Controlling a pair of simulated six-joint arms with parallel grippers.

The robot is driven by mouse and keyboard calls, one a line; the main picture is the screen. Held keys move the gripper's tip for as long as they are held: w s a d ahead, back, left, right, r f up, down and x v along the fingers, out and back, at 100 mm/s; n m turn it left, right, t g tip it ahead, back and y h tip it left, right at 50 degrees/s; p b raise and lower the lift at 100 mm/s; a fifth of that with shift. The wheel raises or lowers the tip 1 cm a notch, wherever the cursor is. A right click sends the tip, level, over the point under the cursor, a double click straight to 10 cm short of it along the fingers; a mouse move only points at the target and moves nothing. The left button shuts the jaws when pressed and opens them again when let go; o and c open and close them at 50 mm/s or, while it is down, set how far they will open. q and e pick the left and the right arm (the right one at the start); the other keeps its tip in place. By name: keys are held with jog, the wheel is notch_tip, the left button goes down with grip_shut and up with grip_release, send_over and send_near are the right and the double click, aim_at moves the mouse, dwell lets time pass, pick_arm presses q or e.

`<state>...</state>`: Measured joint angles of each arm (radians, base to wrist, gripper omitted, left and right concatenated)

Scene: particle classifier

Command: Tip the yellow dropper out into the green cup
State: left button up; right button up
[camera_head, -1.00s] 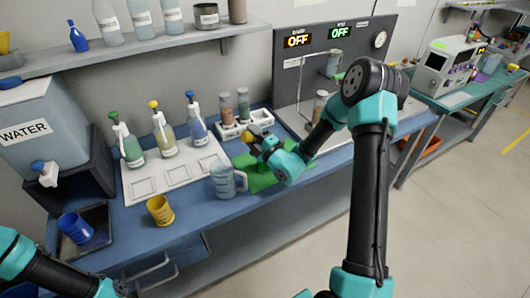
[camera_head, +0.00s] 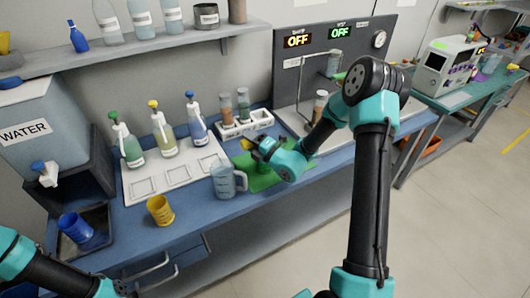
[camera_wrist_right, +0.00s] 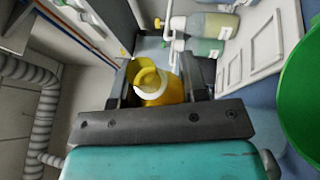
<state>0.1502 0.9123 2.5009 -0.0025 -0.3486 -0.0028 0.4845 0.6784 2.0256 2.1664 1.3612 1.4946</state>
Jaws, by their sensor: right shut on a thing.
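My right gripper (camera_head: 256,146) is shut on a small yellow thing, taken as the yellow dropper (camera_wrist_right: 160,86). In the right wrist view it sits between the jaws, with a pale ring on its near end. In the head view the jaws mostly hide it. A large green round shape, likely the green cup (camera_wrist_right: 303,95), is cut off at the right edge of the wrist view. My left arm shows at bottom left; its gripper is out of frame.
A clear jug (camera_head: 224,182) stands left of the mat. A white vial rack (camera_head: 250,124) stands behind the gripper.

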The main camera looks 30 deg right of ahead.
aim_at(244, 149)
jog(key=shift+f+n+g, duration=0.3)
jog(key=shift+f+n, duration=0.1)
jog(key=shift+n, duration=0.5)
jog(key=shift+r+n+g, duration=0.35)
jog(key=shift+n+g, duration=0.15)
jog(key=shift+n, duration=0.5)
jog(key=shift+d+f+n+g, duration=0.1)
jog(key=shift+f+n+g, duration=0.35)
jog(key=shift+n, duration=0.25)
jog(key=shift+d+r+n+g+h, duration=0.15)
jog(key=shift+r+n+g+h, duration=0.2)
jog(key=shift+n, duration=0.45)
jog(key=shift+d+f+n, duration=0.2)
jog(key=shift+f+n, duration=0.2)
jog(key=shift+n, duration=0.2)
jog(key=shift+f+n+g+h, duration=0.25)
jog(key=shift+n+g+h, duration=0.1)
jog(key=shift+n, duration=0.15)
jog(key=shift+a+f+n+g+h, duration=0.2)
jog(key=shift+a+f+n+h, duration=0.15)
jog(key=shift+n, duration=0.3)
jog(key=shift+a+f+n+g+h, duration=0.15)
jog(key=shift+a+f+n+h, duration=0.2)
jog(key=shift+n, duration=0.3)
jog(key=shift+a+f+n+g+h, duration=0.15)
jog(key=shift+a+n+h, duration=0.3)
jog(key=shift+n+h, duration=0.15)
jog(key=shift+a+f+n+g+h, duration=0.15)
jog(key=shift+a+n+h, duration=0.3)
jog(key=shift+n, duration=0.25)
